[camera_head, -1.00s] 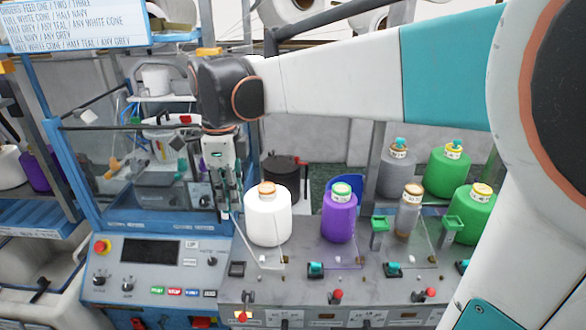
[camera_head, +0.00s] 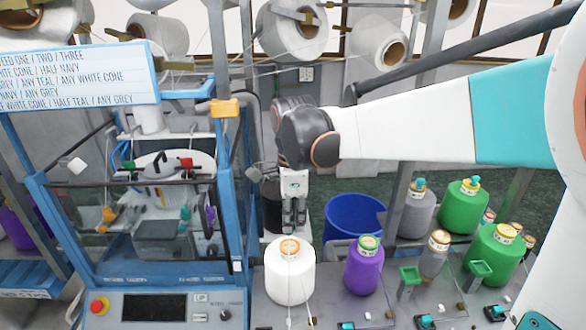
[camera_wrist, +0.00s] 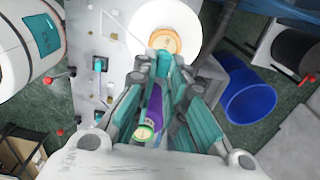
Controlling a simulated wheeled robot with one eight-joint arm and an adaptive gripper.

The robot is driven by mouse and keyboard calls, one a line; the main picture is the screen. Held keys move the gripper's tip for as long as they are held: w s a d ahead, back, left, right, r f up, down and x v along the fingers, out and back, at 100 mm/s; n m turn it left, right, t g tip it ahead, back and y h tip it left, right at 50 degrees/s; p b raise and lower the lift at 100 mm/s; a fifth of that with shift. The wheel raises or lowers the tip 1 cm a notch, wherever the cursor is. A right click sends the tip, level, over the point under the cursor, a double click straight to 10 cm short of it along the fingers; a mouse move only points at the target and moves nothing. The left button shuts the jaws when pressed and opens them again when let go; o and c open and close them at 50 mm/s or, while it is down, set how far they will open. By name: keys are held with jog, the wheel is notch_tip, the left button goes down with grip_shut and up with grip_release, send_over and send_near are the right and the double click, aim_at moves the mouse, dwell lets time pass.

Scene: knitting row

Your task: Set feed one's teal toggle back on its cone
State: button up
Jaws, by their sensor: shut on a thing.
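The white cone (camera_head: 290,278) with an orange-brown cap stands on the left of the feed row. My gripper (camera_head: 295,226) hangs over its cap in the head view, with a small gap in the picture. In the wrist view the same cone (camera_wrist: 186,22) lies just beyond my fingertips (camera_wrist: 160,66). My gripper is shut on a small teal piece, seemingly the toggle (camera_wrist: 162,62); the teal finger pads hide most of it. I see no toggle standing on the white cone's cap.
A purple cone (camera_head: 363,270) stands to the right, also visible between my fingers. A blue bin (camera_head: 354,217) is behind. A blue-framed machine (camera_head: 222,170) stands left.

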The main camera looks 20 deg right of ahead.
jog(key=shift+s+f, duration=0.2)
jog(key=shift+f, duration=0.05)
jog(key=shift+w+f+b, duration=0.1)
jog(key=shift+f+b, duration=1.5)
jog(key=shift+f, duration=0.5)
jog(key=shift+f, duration=0.2)
jog(key=shift+f, duration=0.15)
grip_shut()
jog(key=o, duration=0.7)
grip_release()
notch_tip(320, 180, up, 12)
jog(key=shift+r, duration=0.1)
